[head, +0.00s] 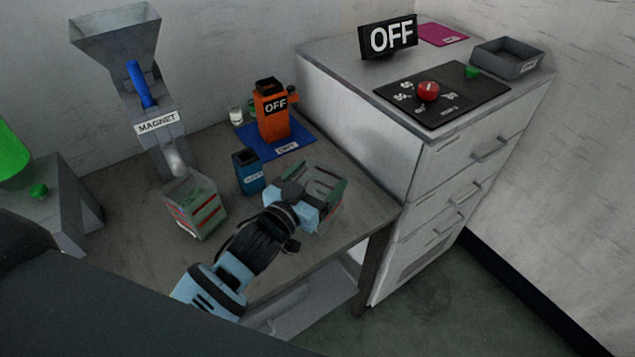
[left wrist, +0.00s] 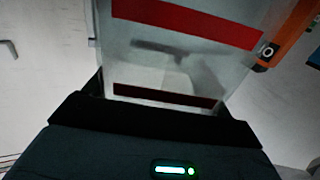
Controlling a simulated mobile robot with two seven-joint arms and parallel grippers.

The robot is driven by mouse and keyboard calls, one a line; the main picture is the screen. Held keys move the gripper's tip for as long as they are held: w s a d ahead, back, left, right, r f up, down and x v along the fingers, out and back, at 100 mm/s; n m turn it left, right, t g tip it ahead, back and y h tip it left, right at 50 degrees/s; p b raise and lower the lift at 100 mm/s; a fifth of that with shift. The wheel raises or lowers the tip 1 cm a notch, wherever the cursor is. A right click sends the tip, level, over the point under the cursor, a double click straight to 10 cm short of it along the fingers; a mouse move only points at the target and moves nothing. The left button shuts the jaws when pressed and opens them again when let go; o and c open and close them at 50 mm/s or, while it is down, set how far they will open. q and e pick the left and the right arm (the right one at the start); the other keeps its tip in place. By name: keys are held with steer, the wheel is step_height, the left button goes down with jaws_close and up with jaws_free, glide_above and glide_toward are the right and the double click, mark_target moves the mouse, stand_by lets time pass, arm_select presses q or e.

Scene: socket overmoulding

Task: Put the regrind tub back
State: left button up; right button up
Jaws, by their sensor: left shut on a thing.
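My left gripper (head: 300,204) reaches in over the workbench from the front and is shut on a grey-green tub (head: 326,181) near the bench's right end. The gripper hides much of the tub, and I cannot tell whether it touches the bench. In the left wrist view, the held tub (left wrist: 165,65) fills the middle, a pale translucent wall with red bands, between the dark fingers. A similar tub (head: 196,207) with red stripes stands under the magnet chute (head: 160,122) on the left. I cannot read a regrind label on either. My right gripper is not in view.
A blue bin (head: 249,172) stands just left of the held tub. Behind it, an orange machine (head: 271,112) marked OFF stands on a blue mat (head: 290,140). A tall drawer cabinet (head: 435,185) borders the bench on the right. The front of the workbench (head: 150,260) is bare.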

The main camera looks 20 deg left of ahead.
mark_target(324, 178)
arm_select(q)
steer(key=shift+w+a+f, duration=0.1)
steer(key=shift+w+a, duration=0.05)
steer(key=shift+w, duration=0.7)
steer(key=f, duration=0.2)
steer(key=shift+w+f, duration=0.35)
steer(key=shift+f, duration=0.4)
steer(key=shift+f, duration=0.2)
steer(key=o, duration=1.5)
